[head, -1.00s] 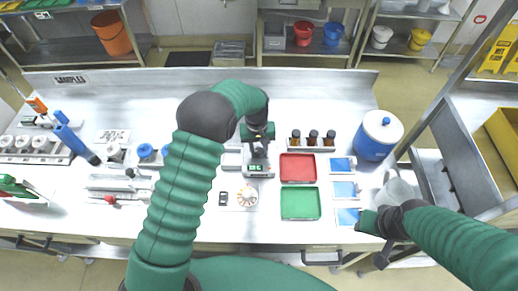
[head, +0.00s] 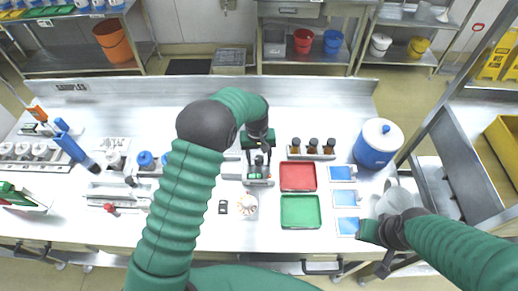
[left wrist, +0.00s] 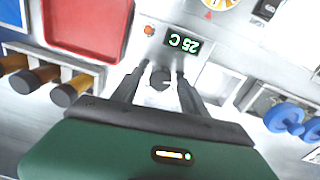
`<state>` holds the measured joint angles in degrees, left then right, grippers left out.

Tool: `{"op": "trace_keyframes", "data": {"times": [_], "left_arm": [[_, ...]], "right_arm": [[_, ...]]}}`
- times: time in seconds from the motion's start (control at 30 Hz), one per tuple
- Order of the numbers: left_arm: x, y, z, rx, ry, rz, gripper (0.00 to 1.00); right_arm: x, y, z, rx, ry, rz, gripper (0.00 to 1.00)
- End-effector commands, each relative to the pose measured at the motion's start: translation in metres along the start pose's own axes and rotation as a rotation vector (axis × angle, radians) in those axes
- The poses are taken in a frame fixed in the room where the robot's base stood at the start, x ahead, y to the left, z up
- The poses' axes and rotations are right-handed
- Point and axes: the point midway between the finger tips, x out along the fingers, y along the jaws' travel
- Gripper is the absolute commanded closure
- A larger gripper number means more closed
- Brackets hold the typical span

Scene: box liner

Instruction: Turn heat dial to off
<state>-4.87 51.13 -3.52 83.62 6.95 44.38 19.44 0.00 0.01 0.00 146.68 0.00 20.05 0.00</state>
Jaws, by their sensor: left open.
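The heating device (head: 261,181) is a light box on the bench. In the left wrist view its green display (left wrist: 182,42) reads 25 C, upside down, beside a small orange-red light (left wrist: 149,30). A dark round knob (left wrist: 160,78), apparently the heat dial, sits below the display. My left gripper (head: 258,168) is over the device. In the left wrist view its open fingers (left wrist: 160,92) are on either side of the knob; contact cannot be told. In the head view the gripper hides the knob. My right gripper (head: 370,231) is at the right of the bench; its jaws are unclear.
A red tray (head: 298,176) and a green tray (head: 301,211) lie right of the device. Brown bottles (head: 312,147) stand behind the red tray. A round orange-and-white dial (head: 247,204) lies in front. Blue-framed pads (head: 345,198) and a blue drum (head: 377,146) are farther right.

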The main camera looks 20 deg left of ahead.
Motion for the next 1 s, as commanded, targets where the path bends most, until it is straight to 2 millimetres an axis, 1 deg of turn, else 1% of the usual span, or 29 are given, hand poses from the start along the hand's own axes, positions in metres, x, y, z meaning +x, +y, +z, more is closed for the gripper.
{"op": "trace_keyframes", "data": {"times": [0.07, 0.17, 0.4, 0.5, 0.6, 0.73, 1.0], "left_arm": [[-0.010, 0.000, -0.001, 0.000, 0.004, 0.001, 0.48], [-0.032, 0.001, -0.001, 0.000, 0.005, 0.002, 0.48], [-0.104, 0.001, -0.003, 0.000, 0.007, 0.002, 0.48], [-0.130, 0.001, -0.003, 0.000, 0.006, 0.002, 0.48], [-0.149, 0.001, -0.003, 0.000, 0.004, 0.001, 0.48], [-0.162, 0.001, -0.003, 0.000, 0.003, 0.001, 0.48], [-0.164, 0.001, -0.002, 0.000, 0.001, 0.000, 0.48]], "right_arm": [[0.003, 0.000, 0.001, 0.000, 0.000, 0.000, 0.64], [0.008, 0.000, 0.002, 0.000, 0.000, 0.000, 0.64], [0.018, 0.000, 0.004, 0.000, 0.000, 0.000, 0.64], [0.020, 0.000, 0.005, 0.000, 0.000, 0.000, 0.64], [0.021, 0.000, 0.005, 0.000, 0.000, 0.000, 0.64], [0.022, 0.000, 0.005, 0.000, 0.000, 0.000, 0.64], [0.021, 0.000, 0.005, 0.000, 0.000, 0.000, 0.64]]}}
